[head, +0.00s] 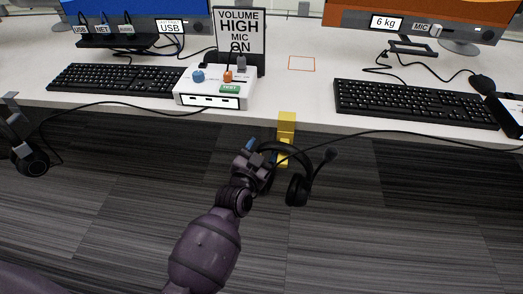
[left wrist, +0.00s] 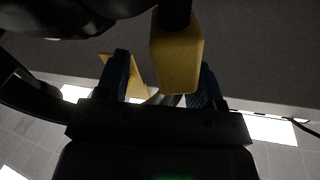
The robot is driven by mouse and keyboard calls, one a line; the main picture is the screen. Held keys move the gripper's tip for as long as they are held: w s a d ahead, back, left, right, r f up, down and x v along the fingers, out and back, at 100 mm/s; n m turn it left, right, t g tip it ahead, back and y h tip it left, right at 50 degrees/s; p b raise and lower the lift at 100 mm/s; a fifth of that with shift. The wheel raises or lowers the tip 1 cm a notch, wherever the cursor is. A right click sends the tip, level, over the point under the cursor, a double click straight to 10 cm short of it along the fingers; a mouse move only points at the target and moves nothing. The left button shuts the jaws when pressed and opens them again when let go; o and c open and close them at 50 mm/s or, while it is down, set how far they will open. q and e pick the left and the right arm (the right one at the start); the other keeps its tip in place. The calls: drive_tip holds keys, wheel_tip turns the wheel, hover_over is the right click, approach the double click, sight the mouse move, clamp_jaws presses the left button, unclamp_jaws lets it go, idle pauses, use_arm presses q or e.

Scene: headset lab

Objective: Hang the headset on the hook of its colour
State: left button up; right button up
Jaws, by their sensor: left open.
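The black headset (head: 298,189) with a boom microphone is at the yellow hook (head: 286,120) on the desk's front edge. Its headband crosses the hook and appears to rest on it; the exact contact is unclear. One earcup hangs to the right; the other side is largely hidden by my arm. My left gripper (head: 252,152) is open, just left of the headband. In the left wrist view, the yellow hook end (left wrist: 178,62) shows between the blue-padded fingers (left wrist: 162,85), with black headset parts (left wrist: 60,18) above. No colour mark on the headset is visible.
A grey hook (head: 10,102) at the far left has another dark headset (head: 31,161) at it. The white desk (head: 300,95) holds keyboards, a control box (head: 213,90) and a sign (head: 240,32). A cable (head: 420,133) runs along the front edge. Carpet in front is clear.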

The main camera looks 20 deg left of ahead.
use_arm(q)
drive_tip(key=shift+s, duration=0.1)
use_arm(e)
drive_tip(key=shift+r, duration=0.1)
use_arm(q)
drive_tip(key=shift+s, duration=0.2)
drive_tip(key=s+p, duration=0.3)
drive_tip(key=s, duration=0.7)
use_arm(e)
drive_tip(key=shift+s+d+m+g, duration=0.3)
drive_tip(key=shift+s+d+m, duration=0.1)
drive_tip(key=shift+s+m, duration=0.15)
